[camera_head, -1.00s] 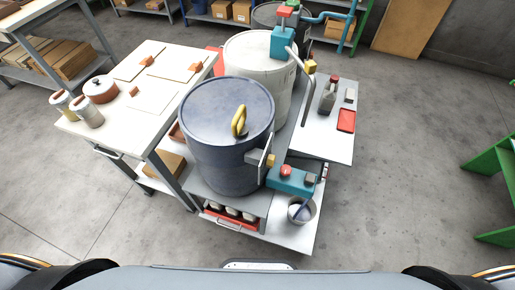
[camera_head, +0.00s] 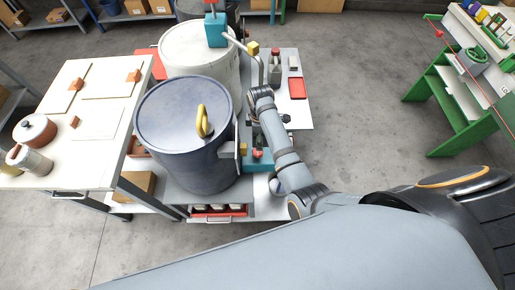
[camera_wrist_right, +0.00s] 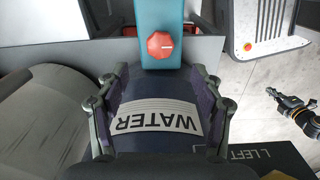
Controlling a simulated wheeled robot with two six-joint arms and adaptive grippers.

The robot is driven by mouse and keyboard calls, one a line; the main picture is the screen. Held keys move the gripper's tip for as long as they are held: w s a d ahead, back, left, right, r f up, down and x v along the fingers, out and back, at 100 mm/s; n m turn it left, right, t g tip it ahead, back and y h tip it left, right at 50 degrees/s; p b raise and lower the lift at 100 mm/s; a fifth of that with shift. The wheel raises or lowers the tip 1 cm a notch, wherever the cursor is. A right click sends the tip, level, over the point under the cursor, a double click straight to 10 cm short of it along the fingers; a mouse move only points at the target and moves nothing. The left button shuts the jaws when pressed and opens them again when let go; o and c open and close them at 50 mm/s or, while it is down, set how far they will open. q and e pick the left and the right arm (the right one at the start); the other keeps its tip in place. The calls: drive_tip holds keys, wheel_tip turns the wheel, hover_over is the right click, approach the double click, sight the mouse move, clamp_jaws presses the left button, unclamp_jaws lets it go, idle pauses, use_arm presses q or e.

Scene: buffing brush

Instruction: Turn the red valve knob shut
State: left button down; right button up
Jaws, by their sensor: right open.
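The red valve knob (camera_wrist_right: 160,45) is faceted with a white mark and sits on a teal valve body (camera_wrist_right: 160,15). A dark surface with a WATER label (camera_wrist_right: 155,118) shows between the fingers. My left gripper does not show in the head view.
The blue drum's yellow handle (camera_head: 203,120) stands up close to my right arm. A white drum (camera_head: 200,55) with a bent pipe is behind. A white-topped table (camera_head: 95,125) is at left. A green bench (camera_head: 445,85) is at right, with clear floor between.

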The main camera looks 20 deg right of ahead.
sight(258, 152)
drive_tip(key=shift+n, duration=0.3)
drive_tip(key=f, duration=0.3)
drive_tip(key=f+b, duration=0.1)
drive_tip(key=f, duration=0.6)
drive_tip(key=shift+w+a+f, duration=0.15)
drive_tip(key=shift+a+f, duration=0.05)
drive_tip(key=shift+a, duration=0.1)
drive_tip(key=shift+c, duration=0.4)
drive_tip(key=c, duration=1.1)
